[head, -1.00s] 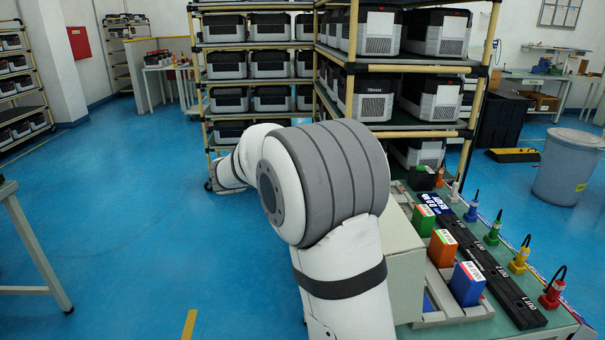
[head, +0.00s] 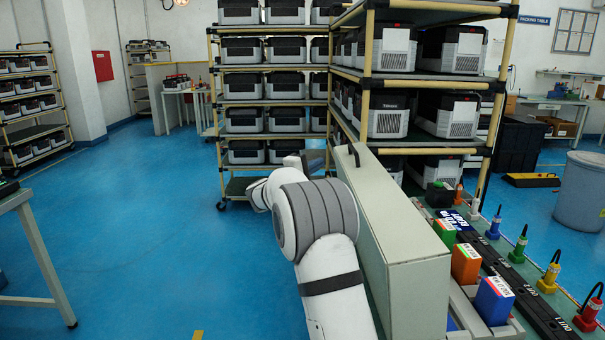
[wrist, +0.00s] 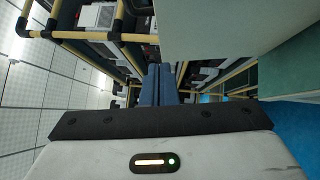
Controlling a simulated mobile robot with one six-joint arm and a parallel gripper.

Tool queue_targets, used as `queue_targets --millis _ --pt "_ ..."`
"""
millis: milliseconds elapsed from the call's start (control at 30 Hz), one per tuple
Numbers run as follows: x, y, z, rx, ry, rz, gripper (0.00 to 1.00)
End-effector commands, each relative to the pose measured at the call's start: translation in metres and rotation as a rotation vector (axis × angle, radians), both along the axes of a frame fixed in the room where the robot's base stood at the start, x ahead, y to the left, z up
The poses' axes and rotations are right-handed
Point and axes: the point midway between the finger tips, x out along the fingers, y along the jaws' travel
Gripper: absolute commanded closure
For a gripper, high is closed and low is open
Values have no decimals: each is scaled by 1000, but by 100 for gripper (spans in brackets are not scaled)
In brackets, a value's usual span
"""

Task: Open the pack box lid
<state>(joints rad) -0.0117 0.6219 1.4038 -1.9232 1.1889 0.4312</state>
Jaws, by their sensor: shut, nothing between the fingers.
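The pack box lid (head: 405,235) is a pale grey-green panel standing up steeply along the left side of the open pack box, with a black handle (head: 354,154) at its far upper end. Several coloured packs, including a blue one (head: 493,300) and an orange one (head: 465,264), stand in the box beside it. My gripper (head: 316,160) is at the far left end of the lid, partly hidden by my arm. In the wrist view its blue fingers (wrist: 160,90) are together and empty. The lid (wrist: 220,30) fills the upper right there; contact cannot be told.
A black strip (head: 535,315) and coloured plugs (head: 550,275) line the bench at right. A rack (head: 400,165) of grey-black units stands behind the lid. A grey bin (head: 580,190) is at far right. Blue floor (head: 150,230) at left is clear.

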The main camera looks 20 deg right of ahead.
Motion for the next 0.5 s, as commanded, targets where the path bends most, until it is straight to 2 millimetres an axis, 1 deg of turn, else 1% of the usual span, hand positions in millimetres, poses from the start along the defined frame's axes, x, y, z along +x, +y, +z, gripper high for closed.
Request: queue_targets --millis 33,200,300,500 --pt "-4 -10 1 1 0 -3 100" --pt "-10 -28 5 1 0 -1 100" --pt "-12 -33 6 1 0 0 100" --pt "-12 -35 7 1 0 1 100"
